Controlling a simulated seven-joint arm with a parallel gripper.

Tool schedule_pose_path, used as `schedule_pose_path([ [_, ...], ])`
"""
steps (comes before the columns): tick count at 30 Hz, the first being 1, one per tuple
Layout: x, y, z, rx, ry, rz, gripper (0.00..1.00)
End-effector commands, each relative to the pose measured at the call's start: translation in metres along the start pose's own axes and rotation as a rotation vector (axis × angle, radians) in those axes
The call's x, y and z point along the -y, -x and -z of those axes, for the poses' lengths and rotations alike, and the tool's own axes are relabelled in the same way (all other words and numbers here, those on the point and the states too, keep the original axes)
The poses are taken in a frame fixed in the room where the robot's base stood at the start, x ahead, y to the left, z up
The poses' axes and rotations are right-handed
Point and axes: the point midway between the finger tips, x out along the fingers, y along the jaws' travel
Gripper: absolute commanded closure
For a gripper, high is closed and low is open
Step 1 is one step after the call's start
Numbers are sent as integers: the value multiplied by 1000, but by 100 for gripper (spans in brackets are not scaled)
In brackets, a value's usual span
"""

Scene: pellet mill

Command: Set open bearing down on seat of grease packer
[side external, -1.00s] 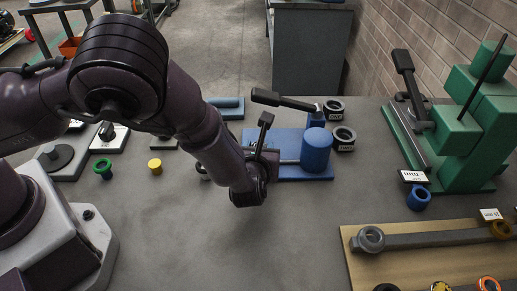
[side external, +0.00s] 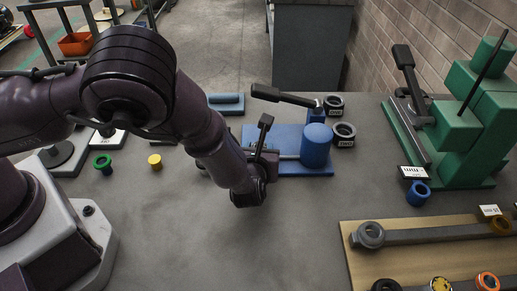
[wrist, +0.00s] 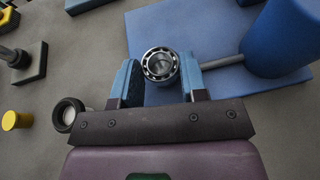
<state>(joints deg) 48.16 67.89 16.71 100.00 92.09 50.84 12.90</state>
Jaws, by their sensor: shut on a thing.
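The open bearing (wrist: 160,65), a steel ring with its balls showing, is between the two blue fingers of my gripper (wrist: 158,77), which is shut on it. In the wrist view the bearing overlaps the near left part of the grease packer's blue base (wrist: 215,88); I cannot tell whether it touches anything below. The grease packer (side external: 316,146) has a blue cylinder, also in the wrist view (wrist: 282,38), a rod and a black-handled lever (side external: 286,98). The seat is not clearly visible. In the side view my wrist hides the fingers and bearing.
A dark ring (wrist: 67,114) lies left of my gripper. A yellow cylinder (side external: 155,162) and green ring (side external: 103,164) stand to the left. A green press (side external: 455,140) stands right, a wooden board (side external: 362,270) front right.

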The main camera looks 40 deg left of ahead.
Motion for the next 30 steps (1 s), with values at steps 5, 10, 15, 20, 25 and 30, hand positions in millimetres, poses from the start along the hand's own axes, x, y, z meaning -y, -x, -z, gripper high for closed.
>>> schedule_pose_path([
  [5, 0, 0, 0, 1, 1, 0, 100],
  [10, 0, 0, 0, 1, 1, 0, 30],
  [15, 0, 0, 0, 0, 1, 0, 30],
  [20, 0, 0, 1, 0, 0, 0, 1],
  [25, 0, 0, 1, 0, 0, 0, 0],
  [30, 0, 0, 1, 0, 0, 0, 0],
])
